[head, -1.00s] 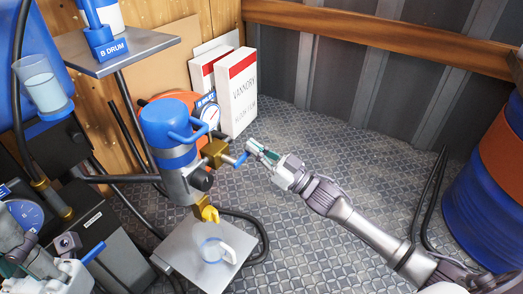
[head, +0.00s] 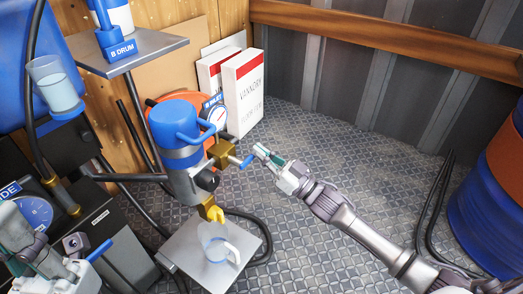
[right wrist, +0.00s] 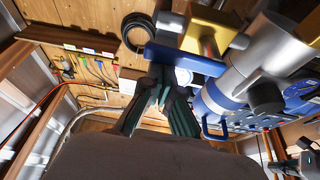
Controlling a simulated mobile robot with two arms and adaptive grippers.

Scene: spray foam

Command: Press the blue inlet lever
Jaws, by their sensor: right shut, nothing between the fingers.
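The blue inlet lever (head: 248,161) sticks out to the right from a brass valve (head: 221,152) on the side of a blue and silver canister (head: 180,150). In the right wrist view the blue lever (right wrist: 185,60) crosses just beyond my fingertips. My right gripper (head: 262,152) is shut and empty, with its tips just right of the lever's end; I cannot tell whether they touch. It also shows in the right wrist view (right wrist: 162,85). My left gripper (head: 45,255) is at the lower left edge, partly cut off, and its jaws are unclear.
A round gauge (head: 217,117) sits behind the valve. A metal stand (head: 215,260) with a clear cup (head: 221,250) is below. White boxes (head: 243,90) stand behind, and a blue drum (head: 490,205) is at the right. The floor between is mostly clear.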

